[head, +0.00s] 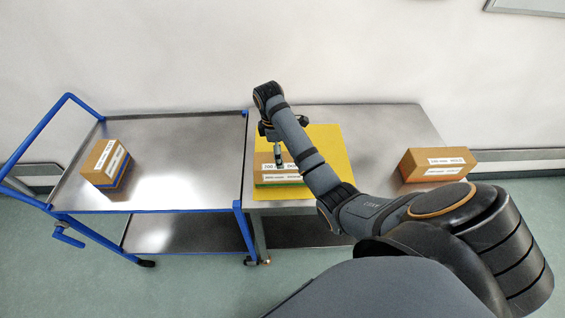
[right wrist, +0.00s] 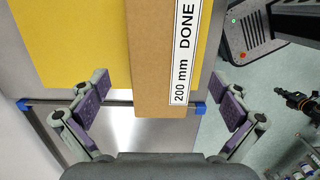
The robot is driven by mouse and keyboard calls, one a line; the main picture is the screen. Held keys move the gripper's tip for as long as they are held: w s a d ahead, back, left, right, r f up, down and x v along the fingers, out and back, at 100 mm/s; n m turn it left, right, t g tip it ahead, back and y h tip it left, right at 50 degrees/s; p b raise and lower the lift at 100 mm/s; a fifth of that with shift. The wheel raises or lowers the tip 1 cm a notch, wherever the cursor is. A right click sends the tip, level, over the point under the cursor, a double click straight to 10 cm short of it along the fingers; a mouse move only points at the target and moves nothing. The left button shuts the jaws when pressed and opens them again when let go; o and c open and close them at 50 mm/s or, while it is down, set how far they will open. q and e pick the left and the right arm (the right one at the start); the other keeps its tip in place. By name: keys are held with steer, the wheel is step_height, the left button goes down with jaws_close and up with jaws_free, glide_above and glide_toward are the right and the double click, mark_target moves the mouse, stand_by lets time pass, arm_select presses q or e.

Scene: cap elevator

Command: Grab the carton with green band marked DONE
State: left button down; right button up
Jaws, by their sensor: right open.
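The carton with the green band (head: 262,180) lies on a yellow mat (head: 335,150) on the steel table. Its white label reads 200 mm DONE in the right wrist view (right wrist: 150,60). My right gripper (head: 279,155) is over this carton and hides part of its top. In the right wrist view my right gripper (right wrist: 160,88) is open, with one finger on each side of the carton and a visible gap on both sides. My left gripper is not in view.
A carton with a blue band (head: 104,165) stands on the blue-framed cart (head: 180,155) at left. Another carton, labelled HOLD (head: 437,165), stands at the right of the steel table (head: 390,125). The cart's top is otherwise clear. A wall (head: 180,50) is behind.

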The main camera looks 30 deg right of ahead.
mark_target(283, 170)
steer(key=f+b, duration=0.5)
steer(key=shift+s+d+f, duration=0.15)
steer(key=shift+s+d, duration=0.2)
steer(key=shift+d, duration=0.05)
steer(key=shift+r, duration=0.2)
steer(key=shift+c, duration=0.8)
steer(key=c, duration=1.6)
steer(key=shift+r+p, duration=0.15)
steer(key=shift+p, duration=0.2)
